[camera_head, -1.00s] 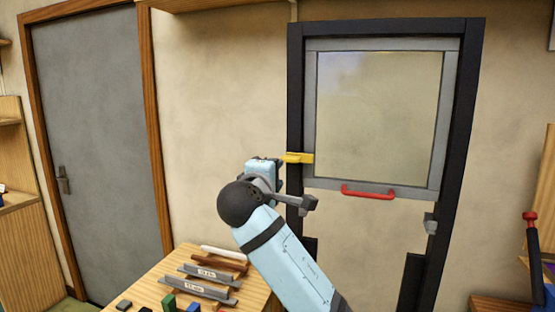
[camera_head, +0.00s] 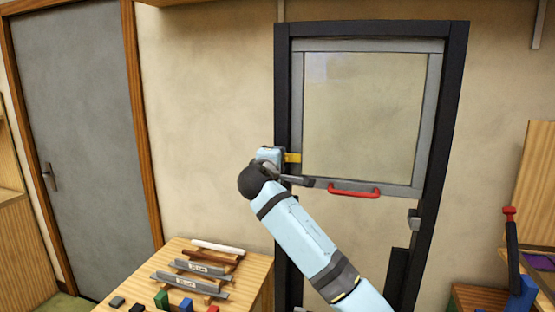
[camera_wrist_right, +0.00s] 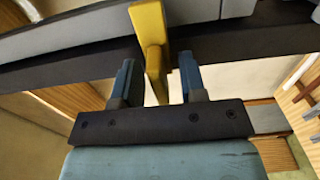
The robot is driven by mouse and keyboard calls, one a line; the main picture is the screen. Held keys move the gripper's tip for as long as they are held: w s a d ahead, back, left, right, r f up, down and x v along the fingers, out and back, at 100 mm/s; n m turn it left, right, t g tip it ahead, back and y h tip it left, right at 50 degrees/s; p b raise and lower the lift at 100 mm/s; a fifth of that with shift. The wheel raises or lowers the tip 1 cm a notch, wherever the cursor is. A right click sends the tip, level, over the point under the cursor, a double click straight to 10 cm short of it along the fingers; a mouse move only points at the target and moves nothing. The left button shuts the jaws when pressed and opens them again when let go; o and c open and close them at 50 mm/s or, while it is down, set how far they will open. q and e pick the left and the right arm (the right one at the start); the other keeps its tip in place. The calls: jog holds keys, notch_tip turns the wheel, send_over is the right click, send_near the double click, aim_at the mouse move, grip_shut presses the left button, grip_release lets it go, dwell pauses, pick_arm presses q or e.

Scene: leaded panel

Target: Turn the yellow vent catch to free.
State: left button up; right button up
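The yellow vent catch (camera_head: 293,157) sits at the left side of the grey-framed window panel (camera_head: 435,100), near its lower left corner. In the head view it points sideways, lying across the dark frame and the grey sash edge. My right gripper (camera_head: 279,158) is at the catch's left end, its fingers mostly hidden there. In the right wrist view my right gripper (camera_wrist_right: 158,78) is open, with the yellow catch (camera_wrist_right: 149,35) between its two blue fingers. Gaps show on both sides of the catch. My left gripper is out of view.
A red handle (camera_head: 354,190) is on the panel's bottom rail. A dark frame (camera_head: 454,90) surrounds the panel. A wooden table (camera_head: 250,280) with grey strips and coloured blocks stands lower left. A grey door (camera_head: 80,130) is at the far left.

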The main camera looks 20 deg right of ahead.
jog(key=c, duration=0.7)
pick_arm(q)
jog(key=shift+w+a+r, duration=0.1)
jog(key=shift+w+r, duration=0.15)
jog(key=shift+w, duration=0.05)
